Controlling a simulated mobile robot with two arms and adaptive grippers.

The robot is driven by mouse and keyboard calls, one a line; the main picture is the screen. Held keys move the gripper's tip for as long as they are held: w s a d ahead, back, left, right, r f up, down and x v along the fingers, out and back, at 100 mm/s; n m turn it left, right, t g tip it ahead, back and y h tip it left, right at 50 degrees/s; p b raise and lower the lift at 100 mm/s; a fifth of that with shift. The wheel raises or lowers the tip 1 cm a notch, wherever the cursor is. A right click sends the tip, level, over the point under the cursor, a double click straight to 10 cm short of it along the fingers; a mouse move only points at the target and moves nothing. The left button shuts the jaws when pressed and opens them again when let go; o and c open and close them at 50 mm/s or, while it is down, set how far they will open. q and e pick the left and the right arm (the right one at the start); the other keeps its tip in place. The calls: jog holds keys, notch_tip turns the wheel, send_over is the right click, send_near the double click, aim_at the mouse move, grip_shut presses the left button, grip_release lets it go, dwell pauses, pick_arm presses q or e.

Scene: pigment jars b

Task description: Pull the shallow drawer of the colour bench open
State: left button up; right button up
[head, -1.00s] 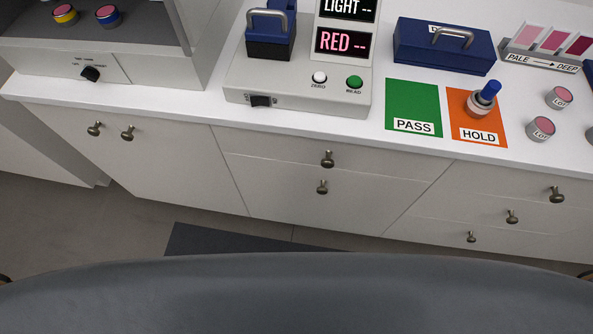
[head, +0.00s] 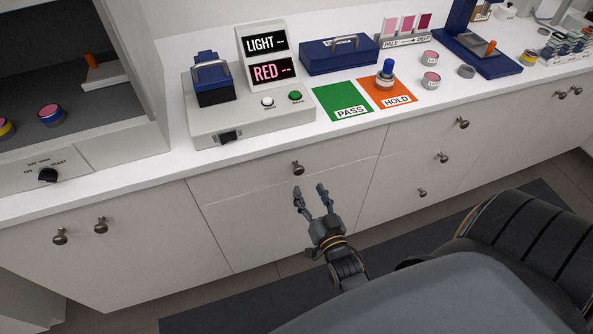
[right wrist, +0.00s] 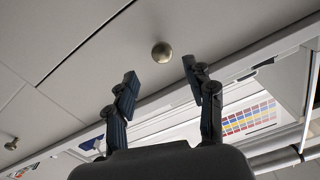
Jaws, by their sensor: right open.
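The colour bench (head: 240,250) is white, with brass knobs on its fronts. Its shallow drawer (head: 240,187) is the upper front in the middle section and sits flush, shut. Its round knob (head: 297,168) stands free. My right gripper (head: 310,190) is open and empty, just below that knob in the head view and apart from it. In the right wrist view a knob (right wrist: 162,52) appears between and beyond the two spread fingertips (right wrist: 160,72), untouched. The lower middle knob is hidden in the head view, apparently behind my right gripper. My left gripper is not in view.
On the counter stand a meter (head: 250,115) with LIGHT and RED displays, a blue case (head: 345,62), and green PASS (head: 340,98) and orange HOLD (head: 390,86) mats. More knobs (head: 462,123) jut out from the drawers at right. A dark mat (head: 240,310) lies on the floor.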

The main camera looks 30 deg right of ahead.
aim_at(300, 173)
jog(key=b+x, duration=0.2)
jog(key=x, duration=0.5)
jog(key=shift+w+a+f+b, duration=0.1)
jog(key=shift+w+b, duration=0.2)
jog(key=shift+w, duration=0.5)
jog(key=shift+c, duration=1.4)
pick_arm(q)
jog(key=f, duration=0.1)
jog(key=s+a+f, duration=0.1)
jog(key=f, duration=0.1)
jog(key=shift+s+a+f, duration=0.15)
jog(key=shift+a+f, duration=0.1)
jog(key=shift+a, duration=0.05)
pick_arm(e)
grip_shut()
